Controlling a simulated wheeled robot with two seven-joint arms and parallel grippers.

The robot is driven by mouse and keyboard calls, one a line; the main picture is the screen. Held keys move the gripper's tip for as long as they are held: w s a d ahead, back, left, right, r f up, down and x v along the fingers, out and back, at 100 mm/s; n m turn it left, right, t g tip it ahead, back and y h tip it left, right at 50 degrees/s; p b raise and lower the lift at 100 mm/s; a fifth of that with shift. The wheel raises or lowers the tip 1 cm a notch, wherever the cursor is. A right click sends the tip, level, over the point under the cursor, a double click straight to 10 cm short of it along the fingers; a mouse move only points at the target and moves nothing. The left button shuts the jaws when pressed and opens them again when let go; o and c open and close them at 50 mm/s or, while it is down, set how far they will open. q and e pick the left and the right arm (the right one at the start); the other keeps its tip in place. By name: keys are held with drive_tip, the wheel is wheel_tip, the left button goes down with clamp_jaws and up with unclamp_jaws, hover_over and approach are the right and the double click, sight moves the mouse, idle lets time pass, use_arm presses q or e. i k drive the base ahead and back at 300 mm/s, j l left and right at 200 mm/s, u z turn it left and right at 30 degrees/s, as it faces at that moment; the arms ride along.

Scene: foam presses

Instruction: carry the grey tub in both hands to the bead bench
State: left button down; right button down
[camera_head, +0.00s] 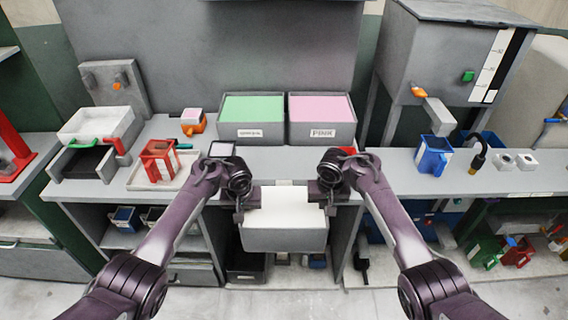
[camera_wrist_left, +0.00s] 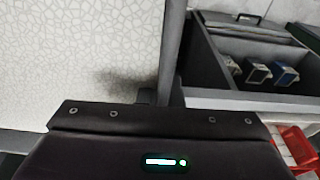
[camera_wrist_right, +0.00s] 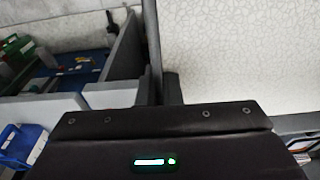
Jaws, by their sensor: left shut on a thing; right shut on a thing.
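The grey tub (camera_head: 284,240) is filled with white material and hangs level in front of the middle bench (camera_head: 270,165). My left gripper (camera_head: 240,207) is shut on its left wall, and my right gripper (camera_head: 329,205) is shut on its right wall. In the left wrist view the tub's wall (camera_wrist_left: 172,45) stands between my jaws, with the white fill beside it. The right wrist view shows the opposite wall (camera_wrist_right: 151,45) held the same way. No label shows which surface is the bead bench.
A green-filled bin (camera_head: 251,128) and a pink-filled bin (camera_head: 322,130) stand at the back of the middle bench. A red container (camera_head: 160,160) on a tray is at left. A grey hopper (camera_head: 440,55) stands at right, with a blue jug (camera_head: 433,156) below it. Shelves below hold several bins.

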sight(284, 172)
drive_tip(key=i, duration=0.9)
